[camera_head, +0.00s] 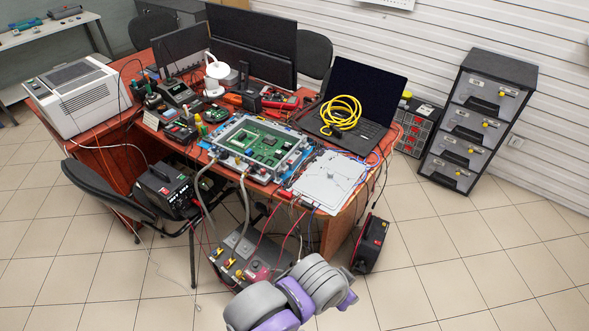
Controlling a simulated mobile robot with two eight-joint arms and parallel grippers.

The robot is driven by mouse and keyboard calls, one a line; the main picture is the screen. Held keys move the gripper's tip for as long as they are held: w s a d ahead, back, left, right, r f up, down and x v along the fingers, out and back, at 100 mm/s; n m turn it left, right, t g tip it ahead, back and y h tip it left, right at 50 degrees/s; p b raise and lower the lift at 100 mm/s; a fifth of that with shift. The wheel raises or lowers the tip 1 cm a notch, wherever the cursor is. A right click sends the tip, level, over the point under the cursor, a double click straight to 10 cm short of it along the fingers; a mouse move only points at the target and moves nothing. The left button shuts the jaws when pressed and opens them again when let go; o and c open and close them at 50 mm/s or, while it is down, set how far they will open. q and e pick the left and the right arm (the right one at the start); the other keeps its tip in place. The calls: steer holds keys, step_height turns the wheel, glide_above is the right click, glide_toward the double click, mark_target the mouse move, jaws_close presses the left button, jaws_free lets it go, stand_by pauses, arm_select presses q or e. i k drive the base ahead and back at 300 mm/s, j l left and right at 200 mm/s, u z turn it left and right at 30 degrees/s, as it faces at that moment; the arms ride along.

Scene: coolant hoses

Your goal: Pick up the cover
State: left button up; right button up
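A flat pale grey plate (330,181), which looks like the cover, lies on the front right corner of the red-brown desk (131,163). To its left stands an open shallow case with a green circuit board (262,143) inside. Two grey hoses (246,200) run from the case's front down to a grey unit with yellow fittings (236,256) below the desk edge. One of my arms, grey and purple, shows at the bottom middle, below and in front of the plate. No gripper fingers show, and nothing is seen touching the plate.
A laptop (362,86) with a coiled yellow cable (341,113) stands behind the plate. Thin wires hang around the desk's right corner. A black chair (108,190) and a black box (370,244) flank the front.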

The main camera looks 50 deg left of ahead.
mark_target(322, 190)
steer(key=i+j+u, duration=0.1)
steer(key=u, duration=0.3)
steer(key=i+u, duration=0.25)
steer(key=u, duration=0.15)
steer(key=i+u, duration=0.2)
steer(key=u, duration=0.2)
steer(key=i+u, duration=0.2)
steer(key=u, duration=0.2)
steer(key=i+u, duration=0.3)
steer(key=i+l+u, duration=0.1)
steer(key=i+u, duration=0.2)
